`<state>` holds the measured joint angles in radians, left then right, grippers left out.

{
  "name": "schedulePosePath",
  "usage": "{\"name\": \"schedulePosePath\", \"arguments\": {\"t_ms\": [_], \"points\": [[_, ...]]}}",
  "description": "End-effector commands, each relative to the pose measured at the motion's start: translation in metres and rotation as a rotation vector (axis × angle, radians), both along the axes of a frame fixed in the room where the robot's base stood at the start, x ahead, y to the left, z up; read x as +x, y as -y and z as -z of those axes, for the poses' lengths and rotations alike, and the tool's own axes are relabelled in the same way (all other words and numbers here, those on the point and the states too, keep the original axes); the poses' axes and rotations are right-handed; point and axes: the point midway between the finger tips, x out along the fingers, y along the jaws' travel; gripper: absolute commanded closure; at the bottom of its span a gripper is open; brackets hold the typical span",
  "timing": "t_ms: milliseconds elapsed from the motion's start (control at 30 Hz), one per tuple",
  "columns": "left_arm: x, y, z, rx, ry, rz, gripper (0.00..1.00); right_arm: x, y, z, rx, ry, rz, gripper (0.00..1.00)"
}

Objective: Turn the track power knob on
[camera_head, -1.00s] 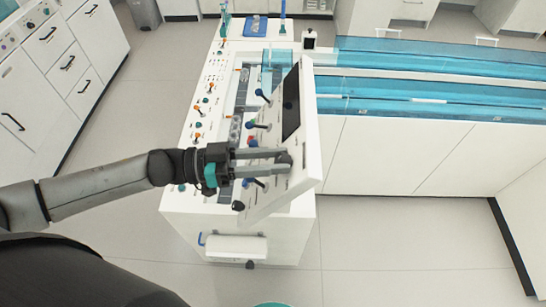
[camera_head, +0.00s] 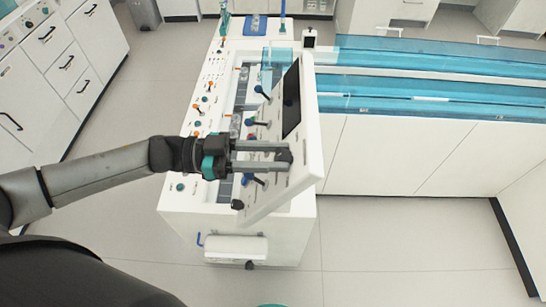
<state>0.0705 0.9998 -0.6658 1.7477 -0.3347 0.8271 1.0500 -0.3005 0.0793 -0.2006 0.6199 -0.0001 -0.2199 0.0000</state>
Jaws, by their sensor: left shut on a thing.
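A white tilted control panel (camera_head: 310,160) with a dark screen (camera_head: 291,98) stands on a white console. My left gripper (camera_head: 284,158) reaches across the panel's face from the left. Its two fingers are shut on a small dark knob (camera_head: 284,155) near the panel's lower right. The fingers hide most of the knob, so its turn angle cannot be told. My right gripper is not in view.
The white console (camera_head: 240,230) has more small orange and teal knobs (camera_head: 197,135) on its left top. A long blue water-filled track (camera_head: 420,100) runs off to the right. White drawers (camera_head: 70,65) stand at the left. The floor between is clear.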

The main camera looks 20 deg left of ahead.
Motion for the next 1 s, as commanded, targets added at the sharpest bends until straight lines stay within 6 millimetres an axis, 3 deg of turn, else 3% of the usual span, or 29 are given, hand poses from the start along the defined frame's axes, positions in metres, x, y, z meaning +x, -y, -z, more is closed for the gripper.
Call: {"name": "schedulePosePath", "arguments": {"t_ms": [400, 1000], "points": [[0.004, -0.001, 0.002, 0.096, 0.331, 0.197, 1.0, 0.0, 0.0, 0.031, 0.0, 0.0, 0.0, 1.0], [0.007, 0.0, -0.001, 0.231, 0.804, 0.482, 1.0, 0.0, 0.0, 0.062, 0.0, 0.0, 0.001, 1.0]]}}
